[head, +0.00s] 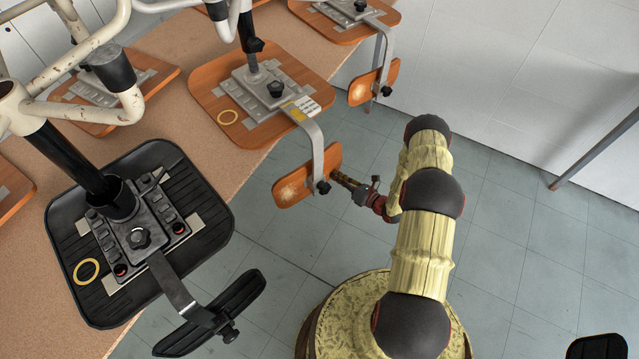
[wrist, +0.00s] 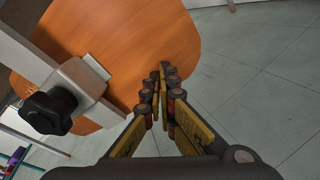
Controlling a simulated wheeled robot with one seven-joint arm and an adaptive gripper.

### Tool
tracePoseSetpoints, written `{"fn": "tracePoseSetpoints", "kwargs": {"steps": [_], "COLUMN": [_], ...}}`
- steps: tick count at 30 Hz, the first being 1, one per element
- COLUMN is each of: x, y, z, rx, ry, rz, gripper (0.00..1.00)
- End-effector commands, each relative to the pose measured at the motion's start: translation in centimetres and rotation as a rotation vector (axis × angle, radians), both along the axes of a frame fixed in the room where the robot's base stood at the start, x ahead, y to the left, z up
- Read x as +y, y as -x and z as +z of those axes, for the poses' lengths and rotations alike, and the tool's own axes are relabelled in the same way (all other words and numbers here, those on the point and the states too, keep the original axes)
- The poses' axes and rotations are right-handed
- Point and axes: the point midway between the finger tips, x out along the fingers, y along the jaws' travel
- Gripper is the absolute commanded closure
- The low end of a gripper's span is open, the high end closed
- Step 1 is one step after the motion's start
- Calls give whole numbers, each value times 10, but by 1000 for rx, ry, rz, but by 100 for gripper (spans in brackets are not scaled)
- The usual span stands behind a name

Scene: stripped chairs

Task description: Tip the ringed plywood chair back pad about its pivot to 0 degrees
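In the wrist view the pad (wrist: 130,45) fills the upper left, with the knob (wrist: 50,110) at left. My gripper (head: 340,178) is beside the pad's right part. Its fingertips (wrist: 163,72) are together, with nothing visible between them; contact with the pad is unclear.
A black chair (head: 205,215), also ringed, lies at front left with its black back pad (head: 215,315) overhanging. Another plywood back pad (head: 374,83) hangs behind. The table (head: 150,45) is on the left. Open floor (head: 520,270) lies to the right.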

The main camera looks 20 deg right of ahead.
Motion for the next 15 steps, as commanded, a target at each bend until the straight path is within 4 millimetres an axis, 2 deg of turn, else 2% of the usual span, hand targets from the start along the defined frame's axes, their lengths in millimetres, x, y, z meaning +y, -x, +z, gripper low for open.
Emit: {"fn": "tracePoseSetpoints", "kwargs": {"steps": [15], "x": [2], "y": [-6], "z": [0], "rx": [0], "ry": [0], "rz": [0], "gripper": [100]}}
